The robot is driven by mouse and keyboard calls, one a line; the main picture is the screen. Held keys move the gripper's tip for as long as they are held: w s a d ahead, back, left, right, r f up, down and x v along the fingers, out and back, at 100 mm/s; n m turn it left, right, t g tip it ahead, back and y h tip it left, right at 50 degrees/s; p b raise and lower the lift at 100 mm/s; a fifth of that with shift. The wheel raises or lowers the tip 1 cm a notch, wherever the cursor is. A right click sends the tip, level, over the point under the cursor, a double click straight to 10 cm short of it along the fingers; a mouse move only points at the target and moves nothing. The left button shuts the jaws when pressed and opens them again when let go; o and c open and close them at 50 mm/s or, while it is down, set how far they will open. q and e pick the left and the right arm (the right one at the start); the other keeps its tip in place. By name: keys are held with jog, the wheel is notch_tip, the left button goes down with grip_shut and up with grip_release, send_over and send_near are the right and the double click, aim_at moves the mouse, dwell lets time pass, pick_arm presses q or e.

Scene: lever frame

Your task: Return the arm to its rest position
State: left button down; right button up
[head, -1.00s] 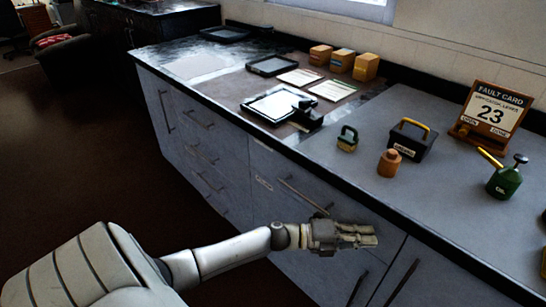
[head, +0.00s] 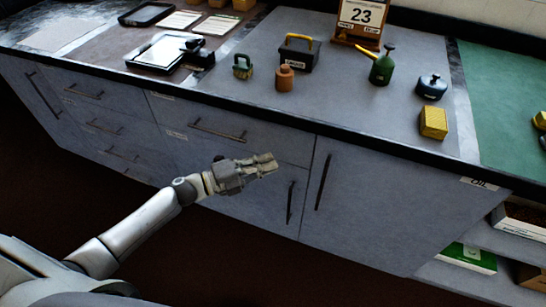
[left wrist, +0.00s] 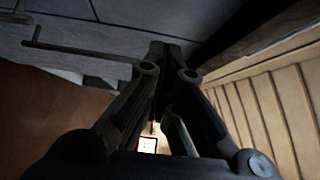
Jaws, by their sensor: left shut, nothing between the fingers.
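My left arm reaches in from the lower left in the head view. My left gripper (head: 266,164) is shut and empty, in front of the blue-grey cabinet fronts and below the worktop edge. In the left wrist view its dark fingers (left wrist: 172,52) come together at the top middle, with nothing between them. Cabinet fronts with bar handles show behind them there. My right gripper is in neither view now.
The worktop (head: 330,110) holds a green weight (head: 243,67), an orange weight (head: 285,78), a black toolbox (head: 299,55), a green oil can (head: 382,66) and a yellow block (head: 433,122). Cabinet handles (head: 322,182) stick out near my gripper. Open shelves (head: 455,277) stand at the lower right.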

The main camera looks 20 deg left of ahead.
pick_arm(q)
jog(key=shift+v, duration=3.45)
jog(key=a+f+n+t+y+p, duration=0.1)
jog(key=a+f+n+y, duration=0.3)
jog(key=f, duration=0.3)
jog(key=a+f+n+t+y+p, duration=0.1)
jog(key=a+f+n+y, duration=0.15)
jog(key=f+n, duration=0.4)
jog(key=s+a+f+n+g+y+p, duration=0.1)
jog(key=s+f+n+g+y, duration=0.15)
jog(key=s+f+n, duration=0.4)
jog(key=s+a+f+n+g+y+p, duration=0.1)
jog(key=s+f+y, duration=0.25)
jog(key=f, duration=0.65)
jog(key=s+d+f+n+g, duration=0.2)
jog(key=s+d+f+g, duration=0.1)
jog(key=s, duration=0.7)
jog(key=s+d+f+n+g+p, duration=0.1)
jog(key=s+d+f+n+g, duration=0.1)
jog(key=s+f, duration=0.4)
jog(key=s+d+f+n+g, duration=0.3)
jog(key=s+d+f+g, duration=0.1)
jog(key=s, duration=0.9)
jog(key=shift+s+f+g+y, duration=0.35)
jog(key=shift+f, duration=0.15)
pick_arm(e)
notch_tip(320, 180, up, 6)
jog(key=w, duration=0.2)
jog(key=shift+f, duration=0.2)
